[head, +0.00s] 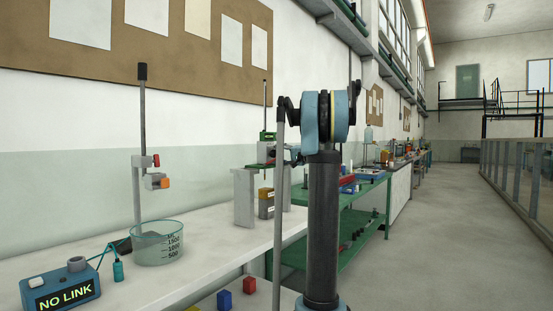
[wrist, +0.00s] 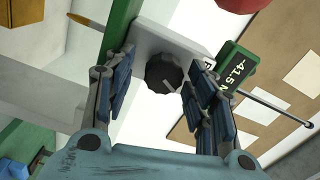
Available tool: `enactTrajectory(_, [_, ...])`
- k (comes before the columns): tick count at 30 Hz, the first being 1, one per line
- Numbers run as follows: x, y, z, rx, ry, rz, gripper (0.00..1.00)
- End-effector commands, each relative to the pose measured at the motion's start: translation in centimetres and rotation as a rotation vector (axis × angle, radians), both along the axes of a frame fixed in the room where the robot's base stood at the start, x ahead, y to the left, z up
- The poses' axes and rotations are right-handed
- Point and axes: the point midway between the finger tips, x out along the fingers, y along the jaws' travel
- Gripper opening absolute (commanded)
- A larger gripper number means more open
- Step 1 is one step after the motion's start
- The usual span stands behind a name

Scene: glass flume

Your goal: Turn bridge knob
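A black round knob (wrist: 165,73) with a pale pointer mark sits on a light grey plate (wrist: 150,38) in the wrist view. My gripper (wrist: 160,68) is open, with one finger on each side of the knob. A gap shows on the left; the right finger looks very close, and I cannot tell if it touches. A green bar (wrist: 119,27) and a small display (wrist: 236,68) reading about -41.5 are beside the plate. In the head view the grey bridge stand (head: 243,198) carries a green device (head: 267,137); my arm hides most of my gripper there.
A glass beaker (head: 158,243), a blue box (head: 60,290) reading NO LINK and a sensor stand (head: 138,190) are on the white bench (head: 215,250) at left. A green shelf table (head: 355,225) stands behind my arm. The floor at right is clear.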

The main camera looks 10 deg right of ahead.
Motion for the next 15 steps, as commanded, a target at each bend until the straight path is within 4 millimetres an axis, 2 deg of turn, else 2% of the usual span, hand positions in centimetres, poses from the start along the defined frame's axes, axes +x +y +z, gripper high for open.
enactTrajectory(8, [-0.1,0.0,0.1,0.002,-0.001,0.0,0.52])
enactTrajectory(15, [-1.8,-1.8,0.1,0.002,-0.001,-0.002,0.52])
